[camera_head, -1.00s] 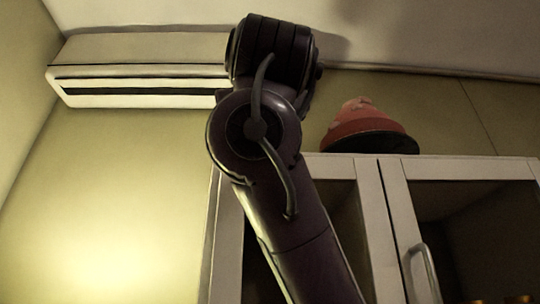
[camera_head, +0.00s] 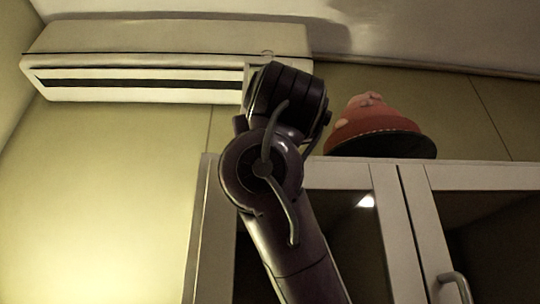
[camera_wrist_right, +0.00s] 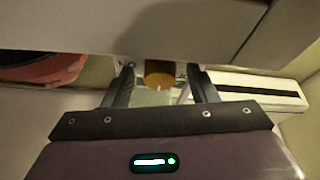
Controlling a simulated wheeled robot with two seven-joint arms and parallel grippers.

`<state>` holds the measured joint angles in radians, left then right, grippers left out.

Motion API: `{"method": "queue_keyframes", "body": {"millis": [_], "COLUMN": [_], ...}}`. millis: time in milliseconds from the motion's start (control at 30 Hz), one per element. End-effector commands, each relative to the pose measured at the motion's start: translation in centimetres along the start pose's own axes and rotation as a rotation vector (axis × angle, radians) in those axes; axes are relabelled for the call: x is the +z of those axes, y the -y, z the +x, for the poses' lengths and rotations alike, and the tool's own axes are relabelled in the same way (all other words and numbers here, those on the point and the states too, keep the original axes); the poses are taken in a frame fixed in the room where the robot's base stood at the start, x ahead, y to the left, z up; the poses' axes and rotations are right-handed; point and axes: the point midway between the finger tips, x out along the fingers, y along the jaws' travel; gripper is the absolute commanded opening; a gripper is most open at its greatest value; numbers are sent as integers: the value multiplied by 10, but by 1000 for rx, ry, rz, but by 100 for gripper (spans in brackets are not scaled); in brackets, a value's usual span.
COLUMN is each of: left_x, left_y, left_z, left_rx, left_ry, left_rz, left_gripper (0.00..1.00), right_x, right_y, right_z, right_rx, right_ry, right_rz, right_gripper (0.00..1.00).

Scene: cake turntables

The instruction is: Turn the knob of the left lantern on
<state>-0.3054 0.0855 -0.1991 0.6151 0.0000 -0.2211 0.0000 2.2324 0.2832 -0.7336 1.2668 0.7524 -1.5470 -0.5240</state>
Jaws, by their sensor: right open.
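No lantern or knob can be made out for certain in either view. In the right wrist view my right gripper (camera_wrist_right: 161,88) is open, its two dark fingers apart. A small brown-orange cylinder (camera_wrist_right: 159,74) shows between the fingers, with something pale under it. I cannot tell what it is, or whether it lies between the jaws or beyond them. In the head view one of my dark arm links crosses the middle, and no gripper shows there. My left gripper is in neither view.
A white cabinet (camera_head: 412,215) with glass doors stands right of centre. A red cake (camera_head: 372,121) on a dark turntable (camera_head: 385,146) sits on its top. A white air conditioner (camera_head: 150,85) hangs high on the left wall. The wall (camera_head: 95,200) below it is bare and lit yellow.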

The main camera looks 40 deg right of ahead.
Motion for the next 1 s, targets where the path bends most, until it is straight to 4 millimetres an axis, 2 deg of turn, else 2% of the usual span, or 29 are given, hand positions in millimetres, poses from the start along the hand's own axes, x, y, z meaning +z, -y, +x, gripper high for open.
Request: {"method": "queue_keyframes", "body": {"millis": [33,100,233,567,767,1000], "left_x": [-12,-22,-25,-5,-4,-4], "left_y": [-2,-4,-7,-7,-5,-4], "left_z": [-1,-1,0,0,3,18], "left_rx": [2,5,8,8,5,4], "left_ry": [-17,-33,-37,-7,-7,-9], "left_rz": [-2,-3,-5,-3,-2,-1], "left_gripper": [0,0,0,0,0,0], "right_x": [0,0,0,0,1,3], "right_y": [0,0,0,0,1,2], "right_z": [0,0,0,0,0,-2], "right_rx": [0,0,0,0,5,44], "right_ry": [-2,-2,-2,-1,1,6], "right_rz": [0,0,0,0,11,104], "right_gripper": [53,53,53,10,8,8]}}
